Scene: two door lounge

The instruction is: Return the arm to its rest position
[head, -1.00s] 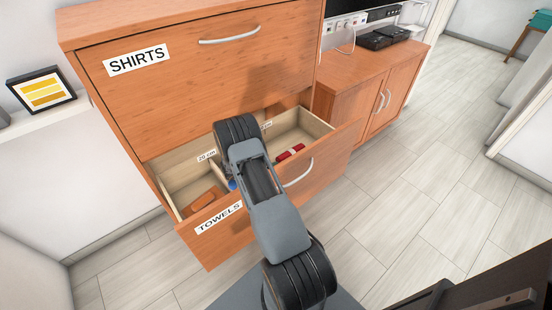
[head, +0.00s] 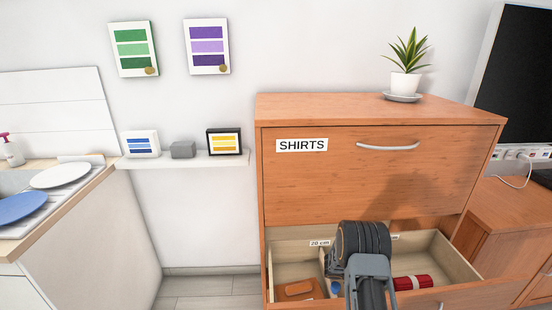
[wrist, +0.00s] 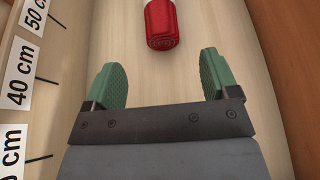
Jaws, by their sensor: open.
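My gripper shows in the wrist view (wrist: 165,82) with its two green-padded fingers apart and nothing between them. It is inside the open lower drawer (head: 455,255) of the wooden dresser. A red rolled item (wrist: 162,25) with a white band lies on the drawer floor just beyond the fingertips, apart from them. The red item also shows in the head view (head: 412,282), in the drawer's right part. In the head view my arm covers the middle of the drawer, and my fingers are hidden.
The drawer's left part holds an orange-brown item (head: 297,288) and a blue item (head: 335,287). The closed SHIRTS drawer (head: 350,180) is above. A potted plant (head: 406,70) stands on top of the dresser. A wall shelf (head: 190,160) and a counter with plates (head: 60,175) are at left.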

